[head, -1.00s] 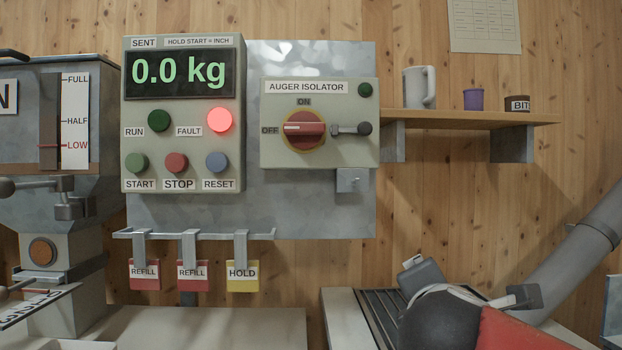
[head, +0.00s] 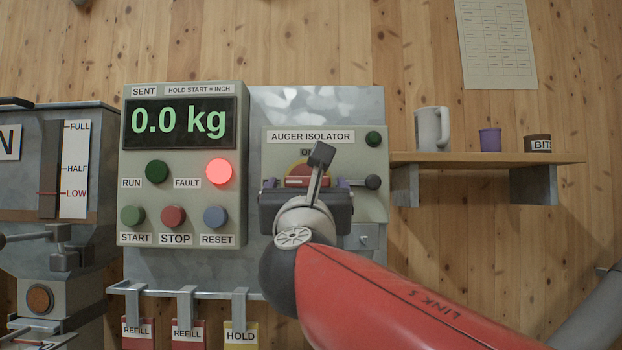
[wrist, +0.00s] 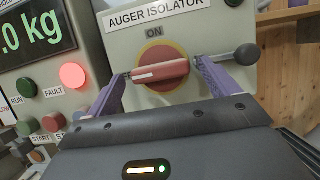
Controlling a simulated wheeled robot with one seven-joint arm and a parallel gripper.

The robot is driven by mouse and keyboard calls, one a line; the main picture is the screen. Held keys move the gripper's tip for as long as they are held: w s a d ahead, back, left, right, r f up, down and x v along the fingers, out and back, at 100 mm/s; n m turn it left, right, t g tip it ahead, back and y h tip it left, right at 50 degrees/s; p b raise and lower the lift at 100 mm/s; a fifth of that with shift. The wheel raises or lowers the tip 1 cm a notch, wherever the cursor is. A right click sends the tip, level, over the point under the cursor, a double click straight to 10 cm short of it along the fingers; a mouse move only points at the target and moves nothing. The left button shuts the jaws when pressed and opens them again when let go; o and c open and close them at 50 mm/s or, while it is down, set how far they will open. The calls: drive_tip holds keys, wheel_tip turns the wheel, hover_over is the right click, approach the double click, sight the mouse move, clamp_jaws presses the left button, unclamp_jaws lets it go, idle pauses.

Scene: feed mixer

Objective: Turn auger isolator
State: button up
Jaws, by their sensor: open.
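The auger isolator is a red rotary handle on a yellow disc; it shows in the wrist view (wrist: 160,72) and partly in the head view (head: 300,171). The handle lies nearly level, its white mark towards the left, the OFF side in the earlier head view; the ON label (wrist: 154,33) is above. My gripper (wrist: 162,71) is open, with one purple finger on each side of the handle. I cannot tell whether the fingers touch it. In the head view my gripper (head: 306,184) hides the lower disc and the OFF label.
A metal rod with a dark ball end (wrist: 247,54) sits right of the handle, close to the right finger. The control panel (head: 240,225) with a lit red fault lamp (head: 218,171) is to the left. A shelf (head: 480,157) with a mug (head: 431,129) is to the right.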

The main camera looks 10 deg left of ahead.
drive_tip(key=shift+w+a+r, duration=0.15)
drive_tip(key=shift+w+r, duration=0.05)
drive_tip(key=shift+w, duration=0.3)
drive_tip(key=shift+c, duration=0.2)
drive_tip(key=c, duration=0.9)
drive_tip(key=shift+c, duration=0.2)
